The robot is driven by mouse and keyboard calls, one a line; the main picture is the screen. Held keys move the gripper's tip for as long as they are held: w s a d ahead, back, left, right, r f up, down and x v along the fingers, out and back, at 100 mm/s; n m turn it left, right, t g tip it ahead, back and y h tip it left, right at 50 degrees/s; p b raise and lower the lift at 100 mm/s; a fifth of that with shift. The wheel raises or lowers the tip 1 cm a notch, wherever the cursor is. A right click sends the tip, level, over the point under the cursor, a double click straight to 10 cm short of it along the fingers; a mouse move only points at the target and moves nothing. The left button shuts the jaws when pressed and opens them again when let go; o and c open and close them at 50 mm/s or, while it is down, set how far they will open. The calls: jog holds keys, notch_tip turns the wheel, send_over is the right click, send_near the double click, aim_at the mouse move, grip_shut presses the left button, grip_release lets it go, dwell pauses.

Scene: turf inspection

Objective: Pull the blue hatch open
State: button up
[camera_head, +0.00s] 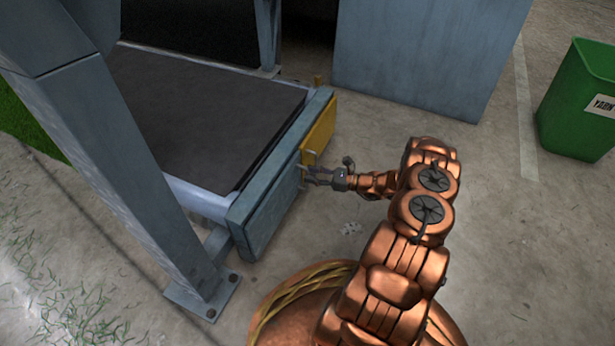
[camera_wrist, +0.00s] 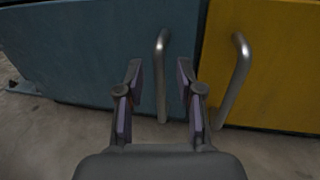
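The blue hatch (camera_head: 268,208) is a flat panel on the front of a low grey frame, and it looks shut. It also fills the upper left of the wrist view (camera_wrist: 85,50). Its upright metal bar handle (camera_wrist: 162,80) shows between my two fingers, with a gap on both sides. My gripper (camera_head: 314,177) is at the hatch's right end, close to its face. In the wrist view my gripper (camera_wrist: 158,75) is open, one finger on each side of the handle. I cannot tell how deep the handle sits between the fingers.
A yellow hatch (camera_head: 319,130) with its own bar handle (camera_wrist: 234,80) adjoins on the right, close to my right finger. A grey post (camera_head: 130,170) stands at left. A green bin (camera_head: 580,105) stands far right. The concrete floor near the hatch is clear.

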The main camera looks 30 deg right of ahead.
jog(key=shift+x, duration=0.95)
jog(key=shift+c, duration=0.3)
grip_shut()
